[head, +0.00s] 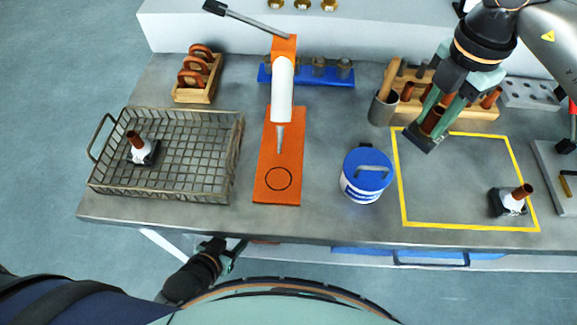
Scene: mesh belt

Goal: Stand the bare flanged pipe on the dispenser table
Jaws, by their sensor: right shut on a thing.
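The bare flanged pipe is a brown tube with a dark square flange (427,139) and no white band. My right gripper (440,108) is shut on its tube, over the upper left of the yellow-outlined area (404,190). The flange is at the bottom; I cannot tell whether it touches the table. The dispenser (283,90) is an orange stand with a white cartridge and a grey nozzle. Under the nozzle lies its orange plate (268,158), with an empty black ring near the front. My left gripper (234,254) is below the table's front edge, looks open and empty.
A wire mesh basket (238,150) holds a white-banded flanged pipe (141,149); another (513,201) stands in the yellow outline. A blue-lidded tub (367,175) stands between plate and outline. A wooden rack (455,106) with brown tubes and a grey cup (381,108) are close to my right gripper.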

